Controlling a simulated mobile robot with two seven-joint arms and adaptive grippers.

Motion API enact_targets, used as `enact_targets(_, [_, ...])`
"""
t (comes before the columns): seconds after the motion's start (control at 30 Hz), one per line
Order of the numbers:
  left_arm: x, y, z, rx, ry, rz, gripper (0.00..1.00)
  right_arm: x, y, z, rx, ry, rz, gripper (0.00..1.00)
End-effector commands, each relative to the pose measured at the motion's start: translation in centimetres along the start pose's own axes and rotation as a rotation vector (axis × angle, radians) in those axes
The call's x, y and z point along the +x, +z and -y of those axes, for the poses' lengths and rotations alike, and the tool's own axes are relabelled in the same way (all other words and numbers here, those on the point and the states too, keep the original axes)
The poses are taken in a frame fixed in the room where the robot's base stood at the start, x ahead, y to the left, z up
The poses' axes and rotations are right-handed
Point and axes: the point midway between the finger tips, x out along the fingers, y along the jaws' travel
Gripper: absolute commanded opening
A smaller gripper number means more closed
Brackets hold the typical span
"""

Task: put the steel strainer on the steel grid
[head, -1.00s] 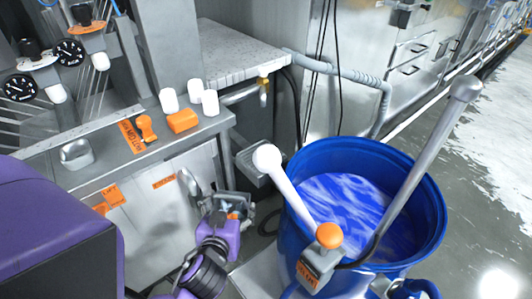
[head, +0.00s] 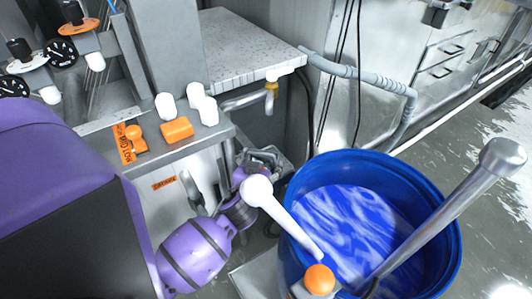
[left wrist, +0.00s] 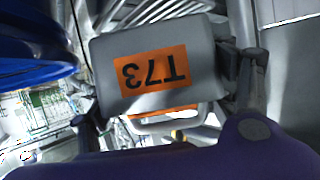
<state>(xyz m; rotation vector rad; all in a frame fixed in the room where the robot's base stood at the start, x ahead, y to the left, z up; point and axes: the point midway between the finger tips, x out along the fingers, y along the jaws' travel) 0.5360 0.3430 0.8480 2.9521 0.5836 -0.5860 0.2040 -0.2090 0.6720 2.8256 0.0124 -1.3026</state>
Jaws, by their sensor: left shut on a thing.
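My left gripper (head: 262,162) is beside the near end of the bench, left of the blue barrel. In the left wrist view its fingers (left wrist: 168,95) are shut on a grey block (left wrist: 108,70) with an upside-down orange T73 label. This block appears to belong to the steel strainer; the strainer's bowl cannot be made out. A speckled grey top (head: 245,48) behind the bench, apparently the steel grid, is bare. The gripper is in front of it and lower, apart from it. My right gripper is not in view.
The blue barrel (head: 450,225) of blue liquid stands right of the gripper, with a white round-ended handle (head: 270,200) and a grey pole (head: 450,205) leaning out. White cylinders (head: 166,106) and an orange block (head: 176,130) stand on the bench. A tap (head: 270,92) juts below the speckled top.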

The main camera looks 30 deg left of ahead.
Motion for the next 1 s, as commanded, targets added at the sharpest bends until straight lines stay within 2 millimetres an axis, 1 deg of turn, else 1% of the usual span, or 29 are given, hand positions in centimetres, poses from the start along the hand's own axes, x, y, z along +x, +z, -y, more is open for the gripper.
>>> enact_targets(0.03, [1.4, -1.1, -0.1, 0.002, 0.001, -0.008, 0.41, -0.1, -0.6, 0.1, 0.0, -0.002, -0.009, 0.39])
enact_targets(0.1, [3.0, -1.7, -0.1, 0.002, 0.001, -0.006, 0.41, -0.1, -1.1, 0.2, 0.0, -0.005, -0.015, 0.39])
enact_targets(0.2, [4.8, -2.4, 0.0, 0.001, 0.0, -0.005, 0.41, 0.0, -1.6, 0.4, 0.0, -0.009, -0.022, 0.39])
enact_targets(0.3, [5.9, -2.6, -0.1, 0.0, 0.002, -0.002, 0.41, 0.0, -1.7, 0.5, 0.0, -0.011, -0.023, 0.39])
enact_targets(0.43, [6.7, -2.9, -0.1, -0.001, 0.002, -0.001, 0.41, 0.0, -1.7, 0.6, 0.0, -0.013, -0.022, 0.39])
enact_targets(0.5, [7.6, -3.2, 0.0, 0.001, 0.0, -0.002, 0.41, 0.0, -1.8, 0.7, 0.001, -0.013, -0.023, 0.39])
enact_targets(0.53, [7.7, -2.1, 0.0, 0.001, -0.001, 0.004, 0.41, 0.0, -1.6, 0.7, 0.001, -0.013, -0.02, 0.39])
enact_targets(0.6, [8.1, -1.0, 0.0, 0.001, 0.0, 0.004, 0.41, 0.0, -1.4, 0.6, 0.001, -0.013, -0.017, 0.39])
enact_targets(0.7, [8.5, 0.1, 0.0, 0.001, 0.0, 0.003, 0.41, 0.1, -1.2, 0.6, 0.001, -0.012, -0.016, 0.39])
enact_targets(1.0, [8.6, 0.2, -0.1, -0.002, 0.002, 0.0, 0.41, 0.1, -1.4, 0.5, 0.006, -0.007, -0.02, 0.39])
